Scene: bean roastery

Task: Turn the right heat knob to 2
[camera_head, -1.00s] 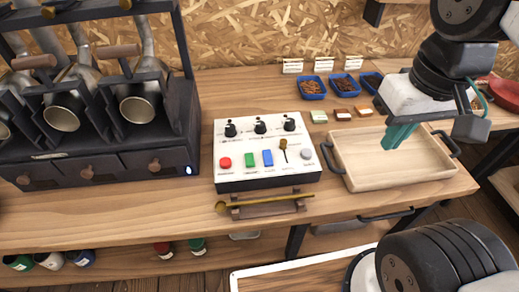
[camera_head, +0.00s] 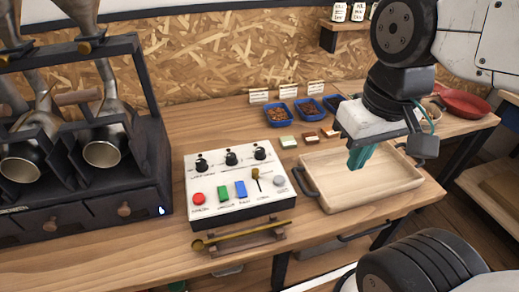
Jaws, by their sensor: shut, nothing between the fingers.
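A white control box (camera_head: 240,207) stands on the wooden bench with three black knobs along its back row. The right heat knob (camera_head: 260,151) is the rightmost of these. The middle knob (camera_head: 231,157) and the left knob (camera_head: 201,164) sit beside it. The markings around the knobs are too small to read. My gripper (camera_head: 356,162), with green fingers, is shut and empty. It hangs above the wooden tray, to the right of the box and apart from the knob.
The wooden tray (camera_head: 333,202) has dark handles. Red (camera_head: 198,199), green (camera_head: 223,194) and blue (camera_head: 240,189) buttons and a brass-topped lever (camera_head: 256,178) stand on the box's front. A brass scoop (camera_head: 230,236) lies before it. A dark roaster rack (camera_head: 82,192) stands left.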

